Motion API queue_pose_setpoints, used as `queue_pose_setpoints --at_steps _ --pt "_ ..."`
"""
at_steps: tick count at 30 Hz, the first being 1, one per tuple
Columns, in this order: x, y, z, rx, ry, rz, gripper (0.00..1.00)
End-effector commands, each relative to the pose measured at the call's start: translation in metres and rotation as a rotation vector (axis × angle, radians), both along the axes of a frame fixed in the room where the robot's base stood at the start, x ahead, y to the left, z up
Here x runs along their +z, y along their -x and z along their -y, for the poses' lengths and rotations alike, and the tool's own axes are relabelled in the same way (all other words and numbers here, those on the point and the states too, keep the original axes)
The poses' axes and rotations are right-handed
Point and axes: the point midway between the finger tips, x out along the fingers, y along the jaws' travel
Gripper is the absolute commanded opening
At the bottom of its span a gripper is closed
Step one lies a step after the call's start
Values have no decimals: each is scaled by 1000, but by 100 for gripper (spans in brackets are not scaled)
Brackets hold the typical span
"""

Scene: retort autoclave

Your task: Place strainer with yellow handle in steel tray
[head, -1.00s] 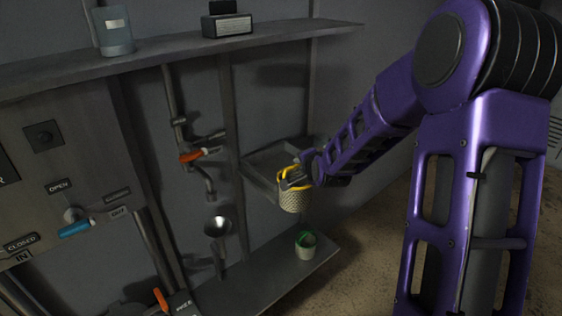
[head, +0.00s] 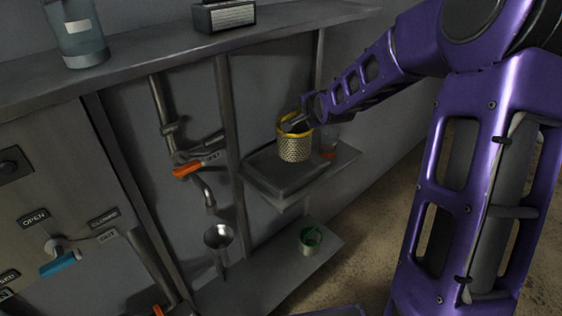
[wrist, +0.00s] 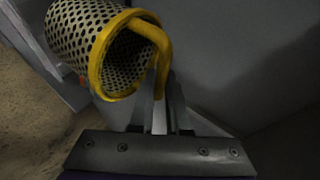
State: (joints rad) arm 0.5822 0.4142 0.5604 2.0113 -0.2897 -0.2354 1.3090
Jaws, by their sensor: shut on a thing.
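The strainer (head: 294,149) is a perforated metal basket with a yellow rim and yellow handle. It also shows in the wrist view (wrist: 80,35), tilted in that picture with its open mouth toward the camera. My gripper (head: 297,124) is shut on the yellow handle; its fingers also show in the wrist view (wrist: 160,105). The steel tray (head: 262,178) is a shallow grey tray on the right of the wall frame. In the head view the basket overlaps the tray's back part; I cannot tell whether it touches the tray.
A small pot with a green rim (head: 310,240) stands on the lower shelf (head: 240,280). A steel funnel (head: 218,236) and a pipe valve with an orange handle (head: 195,166) are to the left. The upper shelf (head: 150,50) holds a glass jar (head: 75,30) and a dark labelled box (head: 224,15).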

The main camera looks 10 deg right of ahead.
Motion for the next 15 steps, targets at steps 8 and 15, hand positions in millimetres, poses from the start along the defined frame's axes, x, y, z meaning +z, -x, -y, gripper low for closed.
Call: queue_pose_setpoints --at_steps 8,15 --pt "-25 0 -1 2 -2 -3 0" --pt "-60 0 0 0 -1 1 0"
